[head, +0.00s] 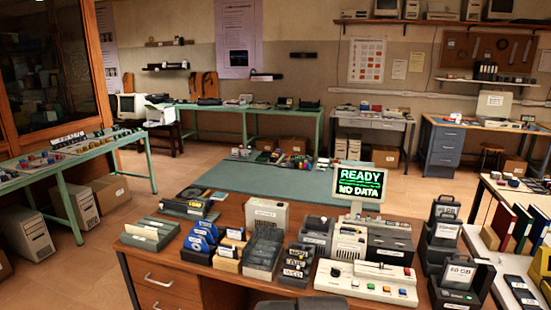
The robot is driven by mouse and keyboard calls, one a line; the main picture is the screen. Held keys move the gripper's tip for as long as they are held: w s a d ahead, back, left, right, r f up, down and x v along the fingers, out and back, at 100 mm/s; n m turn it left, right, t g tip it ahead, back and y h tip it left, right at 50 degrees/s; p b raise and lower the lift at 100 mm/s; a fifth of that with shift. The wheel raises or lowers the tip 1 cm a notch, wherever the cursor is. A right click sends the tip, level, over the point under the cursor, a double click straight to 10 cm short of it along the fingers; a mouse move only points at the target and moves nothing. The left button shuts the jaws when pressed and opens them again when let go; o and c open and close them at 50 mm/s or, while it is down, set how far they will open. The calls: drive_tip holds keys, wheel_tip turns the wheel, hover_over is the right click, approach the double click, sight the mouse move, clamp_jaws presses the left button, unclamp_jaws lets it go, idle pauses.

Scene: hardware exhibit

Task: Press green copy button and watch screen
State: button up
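A white control panel (366,282) lies at the front right of the wooden desk, with a dark knob and a row of small buttons. The buttons are too small for me to tell surely which one is the green copy button. A small screen (359,187) stands upright behind it, above the boxy devices. My gripper is not in view.
The desk (230,213) holds blue disk holders (202,237), card boxes (263,252) and a beige device (267,214) close to the panel. Dark drive units (440,235) stand on its right. A green-topped table (262,182) is behind. Open floor (180,173) lies to the left.

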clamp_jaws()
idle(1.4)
